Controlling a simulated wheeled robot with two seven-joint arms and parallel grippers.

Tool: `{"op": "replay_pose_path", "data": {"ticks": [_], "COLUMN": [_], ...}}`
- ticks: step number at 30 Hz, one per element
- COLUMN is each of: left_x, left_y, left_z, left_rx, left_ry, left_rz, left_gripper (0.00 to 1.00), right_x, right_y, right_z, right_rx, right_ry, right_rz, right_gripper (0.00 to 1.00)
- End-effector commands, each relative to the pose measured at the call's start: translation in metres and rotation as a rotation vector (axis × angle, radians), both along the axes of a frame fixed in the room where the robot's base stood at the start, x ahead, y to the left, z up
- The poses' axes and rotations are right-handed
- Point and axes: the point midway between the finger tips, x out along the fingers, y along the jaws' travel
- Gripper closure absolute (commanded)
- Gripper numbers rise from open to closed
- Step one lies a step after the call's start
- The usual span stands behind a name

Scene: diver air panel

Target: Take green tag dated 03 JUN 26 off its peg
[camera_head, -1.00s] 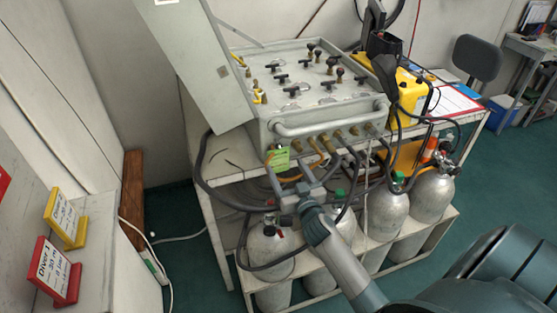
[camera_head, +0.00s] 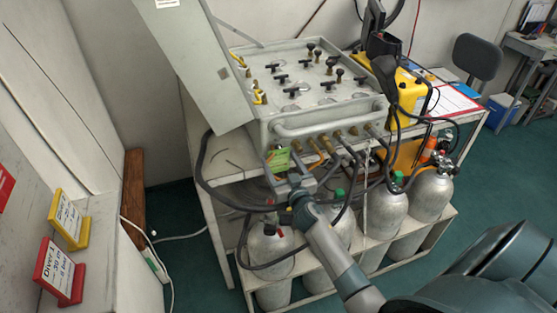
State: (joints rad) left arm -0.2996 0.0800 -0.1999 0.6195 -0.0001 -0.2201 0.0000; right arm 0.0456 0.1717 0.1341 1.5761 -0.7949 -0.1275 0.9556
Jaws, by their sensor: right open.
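The green tag (camera_head: 279,160) hangs at the front left of the grey air panel (camera_head: 315,112), below its handle rail. Its date is too small to read, and its peg is not clear to see. My right gripper (camera_head: 281,168) is open, with its fingers at the tag; one finger overlaps the tag's lower part in the picture. I cannot tell whether the fingers touch it. My left gripper is not in view.
Brass fittings and dark hoses (camera_head: 208,175) crowd the panel front beside the gripper. Gas cylinders (camera_head: 270,250) stand on the lower shelf of the white trolley (camera_head: 476,128). Red (camera_head: 62,271) and yellow (camera_head: 69,218) sign stands sit at left. A yellow case (camera_head: 412,90) stands right of the panel.

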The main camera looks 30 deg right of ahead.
Motion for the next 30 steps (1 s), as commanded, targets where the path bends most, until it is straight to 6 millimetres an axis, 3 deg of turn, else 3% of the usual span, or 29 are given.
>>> {"op": "replay_pose_path", "data": {"ticks": [15, 19, 20, 30], "left_x": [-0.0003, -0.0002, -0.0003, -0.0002], "left_y": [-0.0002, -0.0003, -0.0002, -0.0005], "left_z": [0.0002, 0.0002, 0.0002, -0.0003], "left_rx": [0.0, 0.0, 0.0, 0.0], "left_ry": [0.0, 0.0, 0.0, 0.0], "left_rz": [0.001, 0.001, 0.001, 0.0], "left_gripper": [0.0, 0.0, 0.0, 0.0], "right_x": [0.0013, 0.0012, 0.0012, 0.0013], "right_y": [-0.0004, -0.0004, -0.0004, -0.0006], "right_z": [-0.0002, -0.0002, -0.0002, 0.0003], "right_rx": [0.0, 0.0, 0.0, -0.001], "right_ry": [0.0, 0.0, 0.0, 0.0], "right_rz": [0.0, 0.0, 0.0, 0.0], "right_gripper": [0.3, 0.58, 0.61, 0.61]}}
